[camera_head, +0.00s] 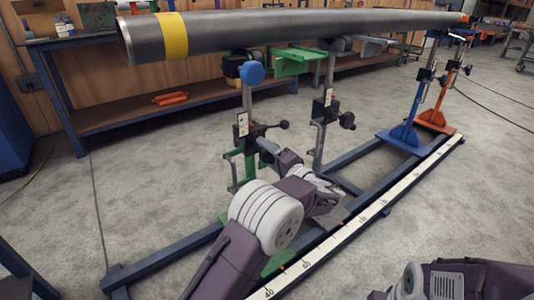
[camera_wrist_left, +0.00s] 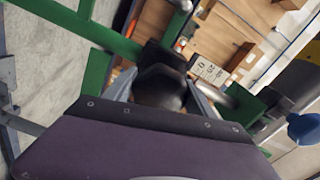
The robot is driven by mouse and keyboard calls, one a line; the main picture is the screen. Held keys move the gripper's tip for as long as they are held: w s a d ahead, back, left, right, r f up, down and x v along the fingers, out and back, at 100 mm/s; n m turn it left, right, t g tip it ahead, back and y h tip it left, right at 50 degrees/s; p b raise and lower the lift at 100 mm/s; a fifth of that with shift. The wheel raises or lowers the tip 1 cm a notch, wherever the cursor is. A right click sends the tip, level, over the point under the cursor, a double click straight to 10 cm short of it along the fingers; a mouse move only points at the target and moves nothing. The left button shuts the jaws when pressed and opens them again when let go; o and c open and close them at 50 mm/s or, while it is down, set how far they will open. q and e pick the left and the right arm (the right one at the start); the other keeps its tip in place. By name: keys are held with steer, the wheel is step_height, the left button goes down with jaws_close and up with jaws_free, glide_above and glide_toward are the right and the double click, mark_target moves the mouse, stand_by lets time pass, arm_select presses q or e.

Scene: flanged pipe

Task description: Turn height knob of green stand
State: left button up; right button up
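The green stand (camera_head: 249,167) stands under the near end of the pipe (camera_head: 300,27), with a blue knob (camera_head: 252,73) near its top. Its upright carries a white scale label and a black clamp; a black-ended lever (camera_head: 284,125) sticks out to the right. My left gripper (camera_head: 266,146) is at the clamp's near side, low on the upright. In the left wrist view, a black knob (camera_wrist_left: 160,90) sits between its two grey fingers, which come close to both sides. Whether they press on it is unclear. My right gripper is out of view.
A grey stand (camera_head: 326,100) is just right of the green one. Blue (camera_head: 404,134) and orange (camera_head: 437,116) stands are farther along the blue floor rail with a ruler strip (camera_head: 370,209). A workbench (camera_head: 180,110) is behind. The pipe hangs above my left gripper.

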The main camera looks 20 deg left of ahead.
arm_select(q)
steer(key=o, duration=0.3)
steer(key=shift+s+d+r, duration=0.15)
steer(key=shift+d, duration=0.1)
steer(key=p+v, duration=0.4)
steer(key=v, duration=0.4)
steer(key=shift+s+d+p, duration=0.2)
steer(key=shift+s+p, duration=0.05)
steer(key=shift+p, duration=0.1)
